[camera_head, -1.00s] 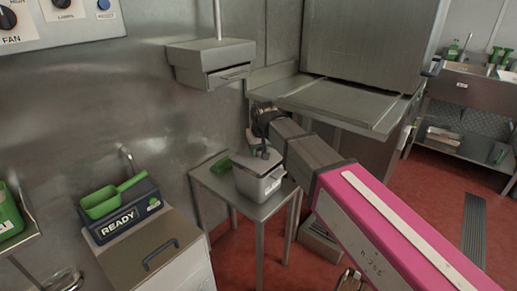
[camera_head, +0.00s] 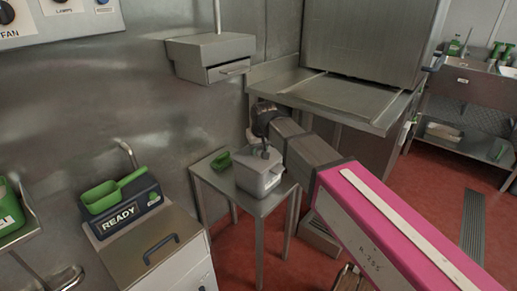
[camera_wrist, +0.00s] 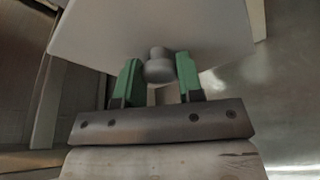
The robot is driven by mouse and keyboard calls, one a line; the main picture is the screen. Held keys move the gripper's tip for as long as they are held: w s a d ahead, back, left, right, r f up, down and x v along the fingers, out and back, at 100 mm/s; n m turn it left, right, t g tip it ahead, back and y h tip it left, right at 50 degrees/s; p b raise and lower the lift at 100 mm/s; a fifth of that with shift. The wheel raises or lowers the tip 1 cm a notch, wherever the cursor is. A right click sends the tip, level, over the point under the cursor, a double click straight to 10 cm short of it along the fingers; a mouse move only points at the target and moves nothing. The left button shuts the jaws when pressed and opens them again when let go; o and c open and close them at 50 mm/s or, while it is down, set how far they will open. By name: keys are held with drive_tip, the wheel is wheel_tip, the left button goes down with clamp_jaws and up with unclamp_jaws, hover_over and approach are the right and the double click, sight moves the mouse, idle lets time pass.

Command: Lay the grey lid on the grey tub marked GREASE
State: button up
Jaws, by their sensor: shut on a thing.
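The grey tub (camera_head: 262,183) stands on a small steel table; its marking is too small to read. The grey lid (camera_wrist: 150,28) fills the top of the wrist view, with its round knob (camera_wrist: 158,69) between the green fingers. My gripper (camera_wrist: 159,82) is shut on this knob. In the head view my gripper (camera_head: 265,151) points down over the tub's top, and the lid is at the tub's rim, partly hidden by my wrist. I cannot tell whether the lid rests on the rim or is slightly above it.
A dark box marked READY (camera_head: 122,209) with a green scoop stands to the left. A steel box (camera_head: 210,58) hangs on the wall above. A steel counter (camera_head: 335,98) stands behind my arm.

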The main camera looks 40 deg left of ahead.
drive_tip(key=shift+f, duration=0.15)
drive_tip(key=o, duration=1.5)
drive_tip(key=shift+v, duration=3.5)
